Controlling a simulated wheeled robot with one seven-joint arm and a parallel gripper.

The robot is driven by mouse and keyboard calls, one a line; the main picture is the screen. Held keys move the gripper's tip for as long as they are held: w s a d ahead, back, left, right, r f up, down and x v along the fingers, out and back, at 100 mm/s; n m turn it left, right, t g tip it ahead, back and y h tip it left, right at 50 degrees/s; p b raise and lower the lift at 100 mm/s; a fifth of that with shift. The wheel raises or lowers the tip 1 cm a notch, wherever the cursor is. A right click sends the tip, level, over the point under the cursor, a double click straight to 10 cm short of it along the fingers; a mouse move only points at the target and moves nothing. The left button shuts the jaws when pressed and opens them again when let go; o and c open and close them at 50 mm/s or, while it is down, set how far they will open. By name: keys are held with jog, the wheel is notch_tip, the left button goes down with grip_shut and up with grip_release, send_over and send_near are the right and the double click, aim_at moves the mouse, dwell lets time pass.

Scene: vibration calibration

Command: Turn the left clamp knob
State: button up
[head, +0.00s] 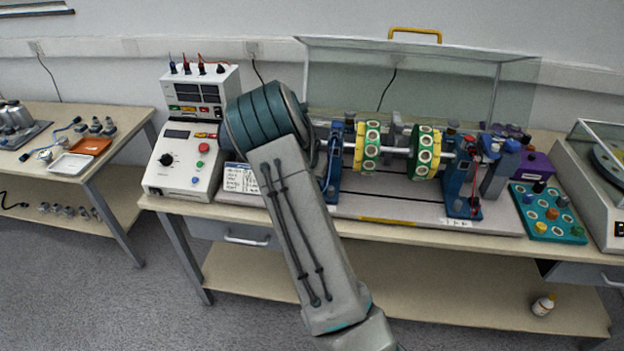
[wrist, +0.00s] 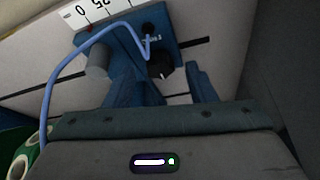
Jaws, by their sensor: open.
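A black round knob (wrist: 165,73) with a white mark sits at the edge of a blue support block (wrist: 125,42) in the wrist view. It appears to be the left clamp knob. My gripper (wrist: 160,80) is open, with one blue finger on each side of the knob; I cannot tell whether either touches it. A blue cable (wrist: 84,45) loops from the block, and a grey cylinder (wrist: 97,71) is beside the left finger. In the head view the left blue support (head: 336,165) stands on the rig, and my arm hides my gripper.
A shaft with yellow (head: 368,147) and green (head: 425,152) discs runs to the right blue support (head: 462,180). A clear cover with a yellow handle (head: 415,33) stands behind. A control box (head: 183,160) is left of my arm. A teal tray (head: 550,213) lies at right.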

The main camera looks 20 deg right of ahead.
jog(key=b+v, duration=0.1)
jog(key=v, duration=1.2)
jog(key=shift+a+b, duration=0.2)
jog(key=shift+b, duration=0.1)
jog(key=shift+s+r, duration=0.1)
